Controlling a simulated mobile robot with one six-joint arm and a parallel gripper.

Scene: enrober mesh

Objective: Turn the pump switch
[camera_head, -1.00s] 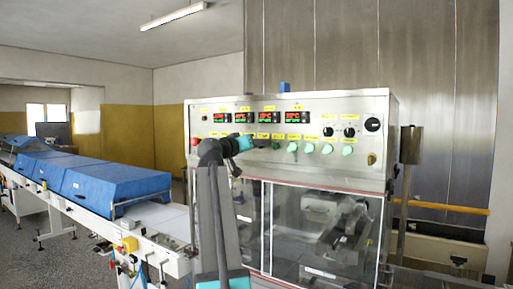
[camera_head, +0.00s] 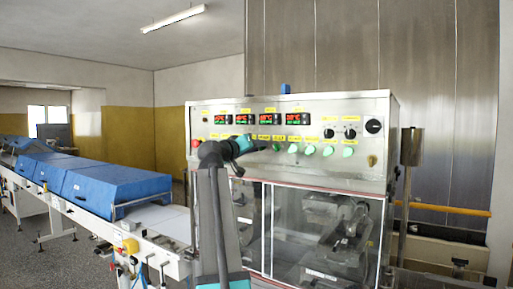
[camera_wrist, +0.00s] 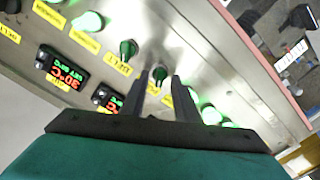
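The control panel (camera_head: 290,118) carries small dark green rotary switches and lit green buttons under yellow labels, too small to read; I cannot tell which switch is the pump's. In the wrist view, my gripper (camera_wrist: 161,78) points at the panel with its two dark fingers apart. One dark green switch (camera_wrist: 160,72) shows between the fingertips, with a narrow gap on each side; contact cannot be made out. Another dark green switch (camera_wrist: 128,48) is up and to the left. In the head view, my gripper (camera_head: 262,146) is at the panel's lower row, its fingers hardly visible.
Red digital displays (camera_head: 271,119) sit above the switch row, and lit green buttons (camera_head: 328,151) lie to its right. Below is the machine's clear-windowed housing (camera_head: 315,235). A conveyor with blue covers (camera_head: 115,188) runs off to the left.

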